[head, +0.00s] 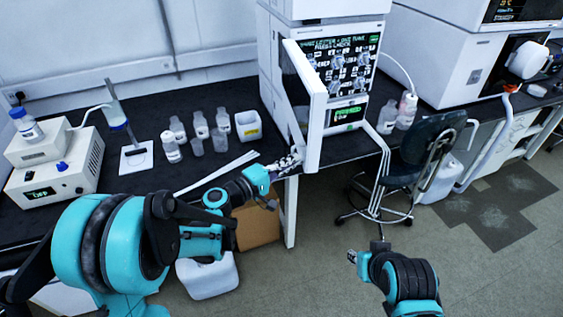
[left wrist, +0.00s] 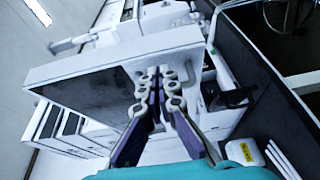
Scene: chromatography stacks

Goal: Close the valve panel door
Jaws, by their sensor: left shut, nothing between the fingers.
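The valve panel door (head: 316,112) stands open on the front of the white instrument, swung out toward me. It has a white frame and a dark see-through pane. The valve panel (head: 340,68) behind it shows several round valves and green text. My left gripper (head: 294,161) is shut and empty, low beside the door's left face. In the left wrist view the closed fingers (left wrist: 160,80) overlap the door's white frame (left wrist: 110,62); I cannot tell whether they touch it. My right gripper (head: 365,252) is low over the floor, away from the door; its jaw opening is unclear.
Several small bottles (head: 200,125) and a white open container (head: 248,126) stand on the black bench left of the instrument. A dark chair (head: 425,148) stands to the right of the door. A cardboard box (head: 258,222) and a white jug (head: 208,275) are under the bench.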

